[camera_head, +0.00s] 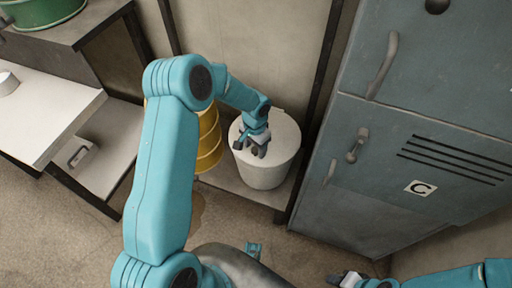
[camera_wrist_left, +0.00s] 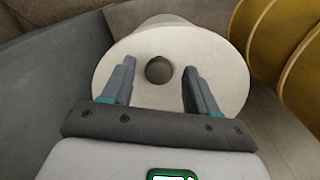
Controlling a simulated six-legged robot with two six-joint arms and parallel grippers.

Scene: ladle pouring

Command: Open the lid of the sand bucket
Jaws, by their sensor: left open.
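The sand bucket (camera_head: 265,174) is white and stands on a low shelf in the middle of the head view, with its pale round lid (camera_head: 283,132) on top. In the left wrist view the lid (camera_wrist_left: 210,62) has a dark round spot (camera_wrist_left: 159,70) at its middle, a knob or a hole. My left gripper (camera_head: 250,146) is over the lid, open and empty. In the wrist view its fingers (camera_wrist_left: 155,82) lie either side of the dark spot; I cannot tell whether they touch the lid. My right gripper (camera_head: 345,279) is partly visible at the bottom edge, its jaws unclear.
A yellow ribbed barrel (camera_head: 209,140) stands just left of the bucket. A grey-blue cabinet (camera_head: 400,170) with handles and a "C" label is close on the right. A table (camera_head: 45,115) is at the left, and a green pot (camera_head: 40,12) is at the upper left.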

